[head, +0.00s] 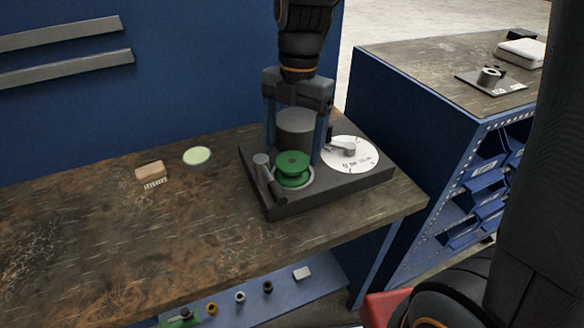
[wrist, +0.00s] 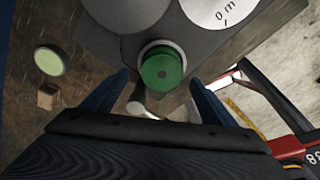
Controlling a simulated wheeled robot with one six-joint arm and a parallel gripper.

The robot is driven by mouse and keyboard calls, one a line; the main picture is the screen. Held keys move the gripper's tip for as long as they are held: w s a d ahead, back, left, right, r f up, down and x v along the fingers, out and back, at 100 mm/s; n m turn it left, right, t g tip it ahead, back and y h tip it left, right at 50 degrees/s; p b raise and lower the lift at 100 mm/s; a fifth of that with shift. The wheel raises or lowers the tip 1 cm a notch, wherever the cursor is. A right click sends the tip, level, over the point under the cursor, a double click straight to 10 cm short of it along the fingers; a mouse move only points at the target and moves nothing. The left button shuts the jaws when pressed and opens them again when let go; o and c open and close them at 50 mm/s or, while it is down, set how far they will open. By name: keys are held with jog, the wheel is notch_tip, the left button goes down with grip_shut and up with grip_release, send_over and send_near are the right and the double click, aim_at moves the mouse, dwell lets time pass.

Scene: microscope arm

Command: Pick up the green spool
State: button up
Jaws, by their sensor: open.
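The green spool (head: 292,168) sits upright in a light round seat at the front of a dark grey base (head: 333,191) on the workbench. It also shows in the wrist view (wrist: 161,70), just beyond the space between the fingers. My gripper (head: 294,160) points down over the base, its two blue fingers apart and nothing held between them. In the wrist view the fingers (wrist: 160,82) stand to either side of the spool, with a gap on both sides. I cannot tell how far above the spool the fingertips are.
A grey cylinder (head: 296,130) stands behind the spool. A small grey post (head: 264,172) is close on its left, and a white dial (head: 350,154) with a pointer is on its right. A brush (head: 150,173) and a pale green disc (head: 198,156) lie left. The bench's left part is clear.

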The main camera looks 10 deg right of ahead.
aim_at(293, 161)
jog(key=f, duration=0.3)
jog(key=f+p, duration=0.1)
jog(key=f, duration=0.1)
jog(key=shift+s, duration=0.3)
jog(key=shift+c, duration=0.2)
jog(key=c, duration=1.1)
